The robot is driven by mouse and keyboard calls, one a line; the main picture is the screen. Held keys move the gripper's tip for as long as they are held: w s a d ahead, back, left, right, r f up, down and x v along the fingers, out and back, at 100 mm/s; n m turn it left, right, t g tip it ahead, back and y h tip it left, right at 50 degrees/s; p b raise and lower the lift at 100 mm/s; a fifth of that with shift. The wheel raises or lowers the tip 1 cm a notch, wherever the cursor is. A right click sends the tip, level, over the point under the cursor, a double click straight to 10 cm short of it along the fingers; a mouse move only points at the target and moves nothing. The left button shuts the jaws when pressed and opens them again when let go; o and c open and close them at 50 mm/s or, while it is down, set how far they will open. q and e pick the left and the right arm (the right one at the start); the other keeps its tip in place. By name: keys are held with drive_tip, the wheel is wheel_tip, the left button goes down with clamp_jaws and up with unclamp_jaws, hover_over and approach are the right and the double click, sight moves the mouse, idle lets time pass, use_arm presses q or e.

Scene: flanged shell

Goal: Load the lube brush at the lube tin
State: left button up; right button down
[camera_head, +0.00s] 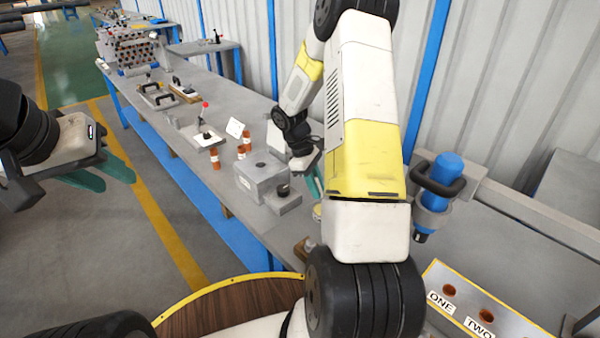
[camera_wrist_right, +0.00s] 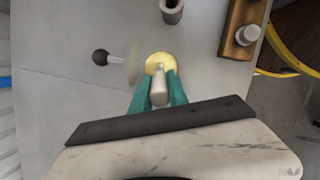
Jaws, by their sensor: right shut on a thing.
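In the right wrist view, my right gripper (camera_wrist_right: 160,92) is shut on the lube brush (camera_wrist_right: 158,90), a short grey cylinder between the green fingers. The brush's thin tip lies over the round yellow face of the lube tin (camera_wrist_right: 160,61). I cannot tell whether the tip touches it. In the head view, the right gripper (camera_head: 313,182) is partly hidden behind my right arm, and the yellowish tin (camera_head: 317,212) shows just below it at the bench edge. My left gripper (camera_head: 112,174) is open and empty, left of the bench, over the floor.
A black-knobbed stick with a translucent disc (camera_wrist_right: 133,62) is beside the tin. A hollow cylinder (camera_wrist_right: 172,12) and a wooden block (camera_wrist_right: 236,20) with a grey peg are close by.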

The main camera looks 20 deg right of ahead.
drive_tip(key=shift+r, duration=3.45)
